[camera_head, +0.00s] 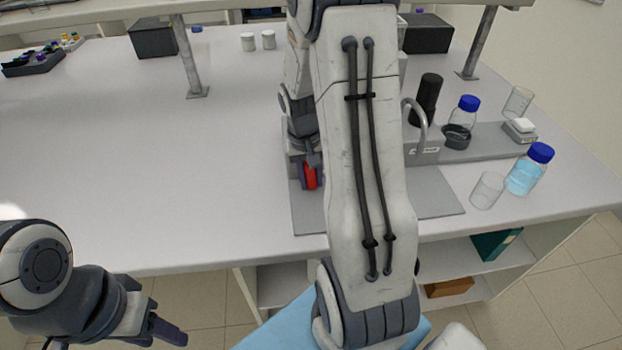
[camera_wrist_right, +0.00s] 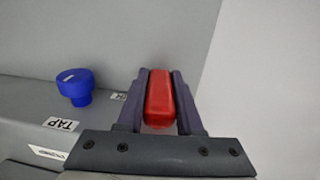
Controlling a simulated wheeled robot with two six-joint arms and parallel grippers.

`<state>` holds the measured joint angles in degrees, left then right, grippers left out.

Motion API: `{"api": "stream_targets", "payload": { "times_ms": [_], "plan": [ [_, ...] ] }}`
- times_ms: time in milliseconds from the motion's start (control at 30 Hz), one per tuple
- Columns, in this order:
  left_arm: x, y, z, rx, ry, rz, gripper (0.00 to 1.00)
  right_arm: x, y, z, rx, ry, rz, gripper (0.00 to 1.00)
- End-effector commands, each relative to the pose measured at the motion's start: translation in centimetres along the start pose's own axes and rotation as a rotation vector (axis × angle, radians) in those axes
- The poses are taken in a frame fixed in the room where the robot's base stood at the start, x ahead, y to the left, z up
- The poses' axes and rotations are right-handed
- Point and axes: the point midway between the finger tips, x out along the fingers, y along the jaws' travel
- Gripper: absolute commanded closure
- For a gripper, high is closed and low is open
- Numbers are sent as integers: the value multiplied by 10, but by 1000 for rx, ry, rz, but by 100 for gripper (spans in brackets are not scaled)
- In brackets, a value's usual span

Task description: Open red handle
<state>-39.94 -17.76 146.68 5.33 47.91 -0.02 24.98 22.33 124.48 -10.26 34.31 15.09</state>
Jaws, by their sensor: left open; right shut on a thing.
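The red handle (camera_wrist_right: 160,98) is a rounded bar. In the right wrist view it lies between the two dark fingers of my right gripper (camera_wrist_right: 159,95), which is shut on it. In the head view the red handle (camera_head: 310,177) shows between the fingers of my right gripper (camera_head: 311,176), beside the grey rig. My right arm hides much of the rig in the head view. My left gripper (camera_head: 168,336) is open and empty, low at the lower left, in front of the table's front edge.
A blue knob (camera_wrist_right: 75,86) stands left of the handle near a TAP label (camera_wrist_right: 61,124). On the right of the table (camera_head: 130,180) are a blue-capped bottle (camera_head: 528,170), a glass beaker (camera_head: 487,190) and a black cylinder (camera_head: 427,98). The table's left half is mostly clear.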

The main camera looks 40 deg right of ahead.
Motion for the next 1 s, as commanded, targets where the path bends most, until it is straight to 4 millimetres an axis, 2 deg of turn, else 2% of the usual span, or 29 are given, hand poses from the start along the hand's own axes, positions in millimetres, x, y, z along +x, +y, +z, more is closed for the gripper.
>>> {"api": "stream_targets", "payload": {
  "times_ms": [167,600,1000],
  "plan": [
    [10,-1,1,0,0,0,50,2,-1,-1,-8,4,135,100],
    [53,-4,3,0,0,0,50,3,2,-2,-5,6,552,100],
    [79,-6,4,0,0,0,50,0,6,-2,-3,6,932,100]
  ]
}}
